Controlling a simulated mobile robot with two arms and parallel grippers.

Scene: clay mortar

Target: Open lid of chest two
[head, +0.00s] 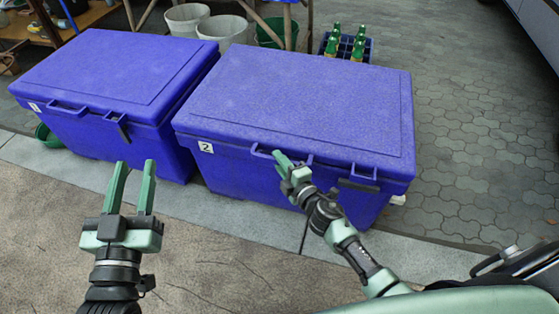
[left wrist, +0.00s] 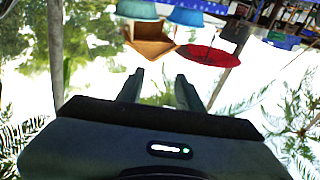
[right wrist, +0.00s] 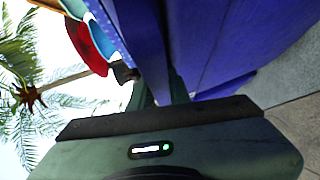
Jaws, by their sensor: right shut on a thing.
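Chest two (head: 300,100) is a large blue chest with a white "2" label on its front left; its lid lies closed. The lid's front edge has two blue loop handles, the left one (head: 258,153) and the right one (head: 362,174). My right gripper (head: 284,162) is at the left handle, shut on it, and its fingers hide part of it. In the right wrist view the fingers (right wrist: 162,90) are against blue chest surface. My left gripper (head: 135,168) is open and empty in front of chest one; it also shows open in the left wrist view (left wrist: 160,75).
Chest one (head: 120,75), labelled "1", stands just left of chest two, also closed. Buckets (head: 222,30) and a blue crate (head: 345,45) with green bottles stand behind. A dark vehicle (head: 530,25) is at the upper right. Paving at right is clear.

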